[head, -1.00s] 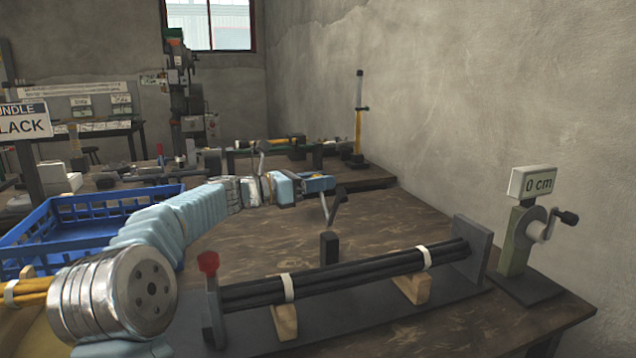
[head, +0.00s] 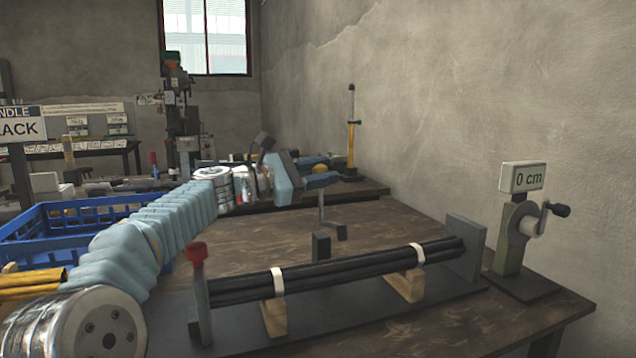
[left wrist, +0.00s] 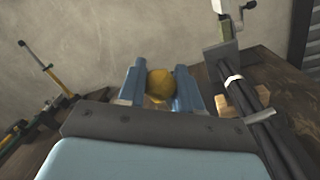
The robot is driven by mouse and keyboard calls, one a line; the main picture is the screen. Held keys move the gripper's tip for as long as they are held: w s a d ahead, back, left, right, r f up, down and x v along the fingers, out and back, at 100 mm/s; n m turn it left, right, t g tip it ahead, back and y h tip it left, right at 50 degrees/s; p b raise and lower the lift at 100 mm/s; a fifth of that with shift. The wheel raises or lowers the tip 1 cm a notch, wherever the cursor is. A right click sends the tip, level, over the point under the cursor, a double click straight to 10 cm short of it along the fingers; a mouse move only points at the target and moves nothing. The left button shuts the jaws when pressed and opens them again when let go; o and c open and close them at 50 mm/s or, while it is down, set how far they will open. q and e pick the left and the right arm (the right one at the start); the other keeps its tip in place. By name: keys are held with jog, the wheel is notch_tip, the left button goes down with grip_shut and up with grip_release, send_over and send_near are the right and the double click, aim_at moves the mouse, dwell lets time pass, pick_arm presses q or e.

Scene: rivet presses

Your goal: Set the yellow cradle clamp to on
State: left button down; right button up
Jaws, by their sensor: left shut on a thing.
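A round yellow knob (head: 319,168) sits between the blue fingers of my left gripper (head: 318,174), over the middle of the bench. The left wrist view shows the knob (left wrist: 160,85) between the two fingers (left wrist: 158,88), which are shut on it. A grey bent bar (head: 322,205) shows just below the gripper. I cannot tell whether it joins the knob. The part that the knob belongs to is mostly hidden. My right gripper is not in view.
In front, a black rod bundle (head: 350,267) with white bands lies on wooden blocks, beside an upright red-knobbed lever (head: 198,270). A crank stand (head: 520,235) reads 0 cm at right. A blue crate (head: 60,240) stands at left. A yellow post (head: 351,140) stands at the back.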

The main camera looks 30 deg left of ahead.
pick_arm(q)
jog(key=shift+s+d+f+b, duration=0.2)
jog(key=shift+s+d+b, duration=0.05)
jog(key=shift+s+d, duration=0.3)
jog(key=shift+s+d+f+b, duration=0.15)
jog(key=shift+s+d+b, duration=0.1)
jog(key=shift+s+d, duration=0.25)
jog(key=shift+w+d, duration=0.1)
jog(key=c, duration=0.8)
grip_release()
jog(key=shift+r, duration=0.1)
jog(key=b+v, duration=0.1)
jog(key=v, duration=1.2)
jog(key=shift+s+a, duration=0.3)
